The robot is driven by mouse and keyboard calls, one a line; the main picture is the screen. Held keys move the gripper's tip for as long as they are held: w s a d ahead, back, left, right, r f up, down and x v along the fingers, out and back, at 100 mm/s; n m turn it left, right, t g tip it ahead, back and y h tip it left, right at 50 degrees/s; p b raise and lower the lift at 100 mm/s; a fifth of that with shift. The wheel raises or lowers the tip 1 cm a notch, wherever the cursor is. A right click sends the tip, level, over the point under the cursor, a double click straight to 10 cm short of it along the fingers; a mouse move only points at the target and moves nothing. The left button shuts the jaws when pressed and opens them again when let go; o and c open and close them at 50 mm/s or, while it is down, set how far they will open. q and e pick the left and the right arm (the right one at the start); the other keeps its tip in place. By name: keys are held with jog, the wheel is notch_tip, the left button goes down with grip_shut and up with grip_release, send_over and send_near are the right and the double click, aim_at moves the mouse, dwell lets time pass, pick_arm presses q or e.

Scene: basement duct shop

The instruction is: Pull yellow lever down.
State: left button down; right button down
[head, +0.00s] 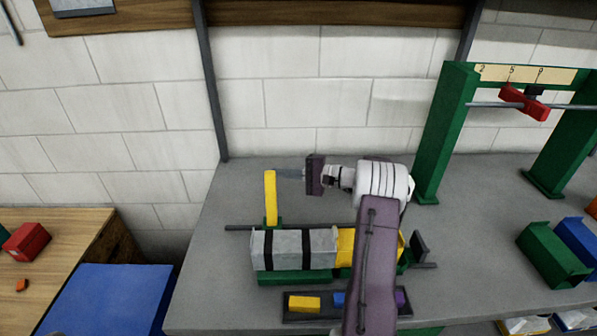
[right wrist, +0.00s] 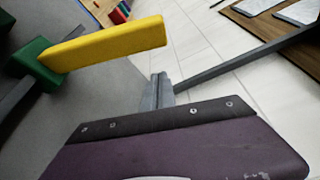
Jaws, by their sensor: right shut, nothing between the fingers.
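The yellow lever (head: 270,197) stands nearly upright at the left end of a green-based fixture on the grey bench. In the right wrist view the lever (right wrist: 100,45) rises from a green block (right wrist: 36,65). My right gripper (head: 284,173) is just right of the lever's upper part, with its thin grey fingers pointing left. The fingers (right wrist: 157,84) are shut and empty in the right wrist view, beside the lever's free end. I cannot tell whether they touch it. My left gripper is not in view.
A dark tray (head: 322,314) with coloured blocks is in front. A green frame (head: 443,135) with a red handle (head: 523,101) stands at right. The bench left of the lever looks clear.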

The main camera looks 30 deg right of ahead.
aim_at(271, 201)
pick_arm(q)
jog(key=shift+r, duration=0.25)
pick_arm(e)
jog(key=s, duration=0.1)
jog(key=s+a, duration=0.1)
jog(key=s+r, duration=0.1)
jog(key=shift+s+a+r, duration=0.1)
jog(key=shift+a, duration=0.15)
